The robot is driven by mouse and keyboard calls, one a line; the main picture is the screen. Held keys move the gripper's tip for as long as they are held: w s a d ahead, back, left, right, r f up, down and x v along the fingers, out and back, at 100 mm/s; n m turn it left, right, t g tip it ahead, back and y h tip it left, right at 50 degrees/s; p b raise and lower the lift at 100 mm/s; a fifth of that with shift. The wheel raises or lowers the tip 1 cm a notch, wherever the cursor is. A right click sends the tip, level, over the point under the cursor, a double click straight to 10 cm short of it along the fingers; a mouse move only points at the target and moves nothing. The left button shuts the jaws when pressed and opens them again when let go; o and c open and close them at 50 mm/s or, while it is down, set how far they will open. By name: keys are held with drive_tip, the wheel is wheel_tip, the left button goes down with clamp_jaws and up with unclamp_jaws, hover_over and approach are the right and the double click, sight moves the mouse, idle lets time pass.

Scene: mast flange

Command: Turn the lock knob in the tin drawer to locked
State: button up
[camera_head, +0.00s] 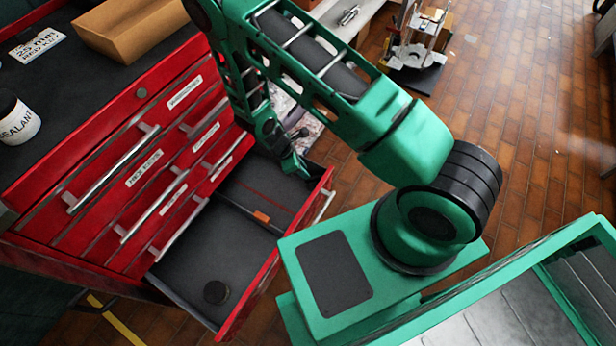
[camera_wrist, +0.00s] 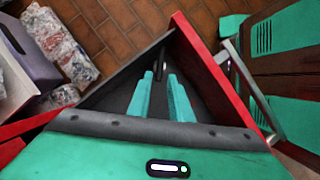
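A low drawer (camera_head: 205,245) of the red cabinet is pulled open. My gripper (camera_head: 293,165) reaches down at the drawer's far corner, by the red front. In the wrist view my gripper (camera_wrist: 161,75) has its two green fingers apart, with a gap between them. A small dark upright piece (camera_wrist: 161,66) with a pale spot shows just beyond the fingertips; it may be the lock knob, but its setting cannot be read. I cannot tell whether the fingers touch it. In the head view my gripper and arm hide that corner.
A black round thing (camera_head: 215,292) and a small orange piece (camera_head: 261,217) are in the drawer. A cardboard box (camera_head: 135,35) and a sealant tin (camera_head: 18,120) stand on the cabinet top. Plastic-wrapped items (camera_wrist: 60,48) lie beyond the drawer.

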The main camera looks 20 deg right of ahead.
sight(313, 183)
drive_tip(key=shift+x, duration=3.2)
drive_tip(key=shift+c, duration=0.6)
